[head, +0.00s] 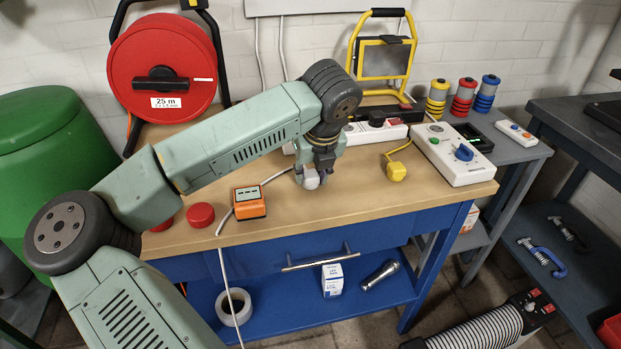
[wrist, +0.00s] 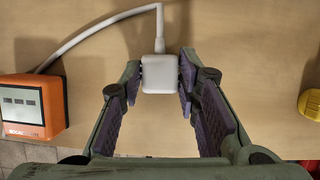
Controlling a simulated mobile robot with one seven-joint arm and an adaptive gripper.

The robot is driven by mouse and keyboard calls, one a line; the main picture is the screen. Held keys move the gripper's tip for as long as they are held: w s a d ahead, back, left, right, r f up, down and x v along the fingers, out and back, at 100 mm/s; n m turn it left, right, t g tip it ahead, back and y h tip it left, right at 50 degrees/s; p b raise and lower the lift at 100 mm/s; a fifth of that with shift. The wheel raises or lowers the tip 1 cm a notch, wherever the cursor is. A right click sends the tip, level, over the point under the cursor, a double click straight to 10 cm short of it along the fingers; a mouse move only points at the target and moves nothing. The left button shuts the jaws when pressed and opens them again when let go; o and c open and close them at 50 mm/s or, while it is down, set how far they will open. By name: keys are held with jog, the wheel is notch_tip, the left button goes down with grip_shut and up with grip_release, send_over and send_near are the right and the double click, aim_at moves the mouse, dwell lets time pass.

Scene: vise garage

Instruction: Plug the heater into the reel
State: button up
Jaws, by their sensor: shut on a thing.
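My gripper (head: 312,180) is shut on a white plug (wrist: 160,74) above the wooden bench top. The plug also shows between the fingertips in the head view (head: 311,181). A white cord (wrist: 105,37) leaves the plug, runs left behind the orange meter and hangs over the bench's front edge in the head view. The red reel (head: 162,68), marked 25 m, stands at the back left of the bench; I cannot make out an open socket on it. A ribbed body with a black end and red switches (head: 490,325), apparently the heater, is on the floor at lower right.
The orange meter (head: 249,202) and red caps (head: 200,215) lie left of my gripper. A yellow plug (head: 396,171), white power strip (head: 375,131), white control box (head: 453,153) and yellow work lamp (head: 380,60) are to the right. Bench top near the front right is clear.

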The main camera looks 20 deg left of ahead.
aim_at(309, 170)
jog(key=c, duration=0.3)
jog(key=shift+r+b, duration=0.4)
jog(key=shift+r, duration=0.15)
notch_tip(309, 170, up, 2)
jog(key=shift+r+b, duration=0.15)
jog(key=shift+b, duration=0.45)
jog(key=s+d+b, duration=0.1)
jog(key=s, duration=0.4)
jog(key=s+d+r+b, duration=0.1)
jog(key=s+b, duration=0.1)
jog(key=s, duration=0.3)
jog(key=s+d+b, duration=0.1)
jog(key=s, duration=0.4)
jog(key=shift+s+d+r+b, duration=0.3)
jog(key=shift+b, duration=0.05)
jog(key=shift+w+r, duration=0.1)
